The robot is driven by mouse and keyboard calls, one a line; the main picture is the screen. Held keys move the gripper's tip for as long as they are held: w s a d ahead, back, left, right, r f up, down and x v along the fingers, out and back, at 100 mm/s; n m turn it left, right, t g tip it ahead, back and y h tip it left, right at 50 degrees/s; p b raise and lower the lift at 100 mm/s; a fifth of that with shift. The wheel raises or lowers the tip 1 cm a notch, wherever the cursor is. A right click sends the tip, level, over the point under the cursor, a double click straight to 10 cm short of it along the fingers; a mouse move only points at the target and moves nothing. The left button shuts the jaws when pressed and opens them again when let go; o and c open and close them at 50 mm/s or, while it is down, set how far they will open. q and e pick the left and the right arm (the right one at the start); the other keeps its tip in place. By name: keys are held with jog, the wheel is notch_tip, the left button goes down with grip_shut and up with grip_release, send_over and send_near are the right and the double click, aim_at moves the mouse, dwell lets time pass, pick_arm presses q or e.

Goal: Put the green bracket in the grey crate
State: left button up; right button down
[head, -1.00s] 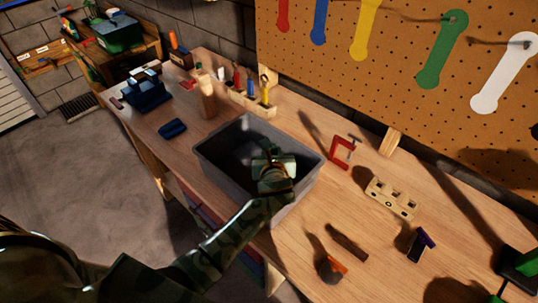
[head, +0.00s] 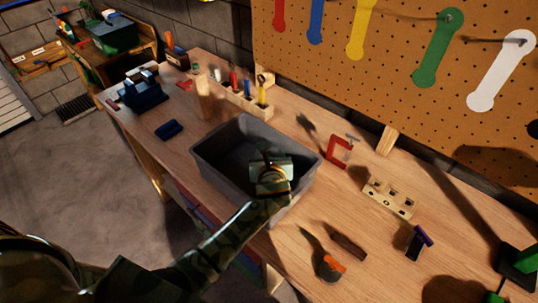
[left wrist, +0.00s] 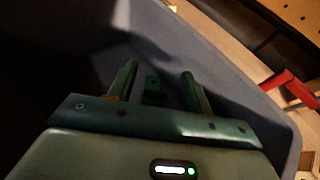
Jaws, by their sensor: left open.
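The grey crate (head: 215,170) stands on the wooden workbench near its front edge, its opening facing up. My left gripper (head: 268,162) reaches into it from the front right. In the left wrist view my left gripper (left wrist: 159,72) is open, its two fingers apart. A small green piece with a dark hole, which looks like the green bracket (left wrist: 153,88), shows between the fingers inside the crate. I cannot tell whether it touches the crate floor. In the head view the gripper and arm hide it.
A red clamp (head: 339,150) and a wooden block with holes (head: 389,197) lie right of the crate. A screwdriver-like tool with an orange part (head: 330,267) lies in front. A pegboard (head: 400,95) stands behind.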

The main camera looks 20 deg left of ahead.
pick_arm(q)
jog(key=p+v, duration=0.9)
jog(key=v, duration=0.3)
jog(key=shift+r, duration=0.5)
